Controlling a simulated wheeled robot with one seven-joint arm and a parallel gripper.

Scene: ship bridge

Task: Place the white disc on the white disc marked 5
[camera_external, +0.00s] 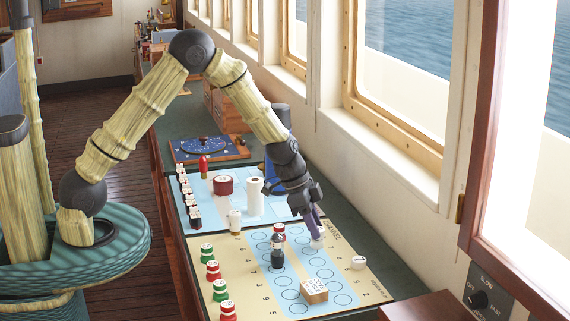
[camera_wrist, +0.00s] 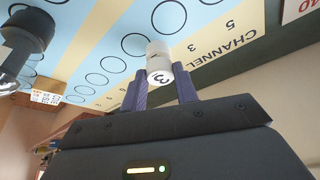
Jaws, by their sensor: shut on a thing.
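My gripper (camera_external: 317,222) points down over the far right part of the game board, with its fingers closed around a white disc (camera_wrist: 160,73). In the wrist view a dark mark like a 3 shows on the disc's end, between the two purple fingers. A white cylindrical part shows beyond it; I cannot tell if it is the same piece. The held disc shows only partly under the fingers in the outside view (camera_external: 318,243). Another white disc (camera_external: 358,262) with a dark mark sits apart on the beige right margin. The mark is too small to read.
A dark bottle-like piece (camera_external: 277,253) stands on the board left of my gripper. A beige block with dark marks (camera_external: 314,290) lies nearer the front. Green and red pieces (camera_external: 213,270) line the left edge. A white roll (camera_external: 255,197) stands on the blue board behind.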

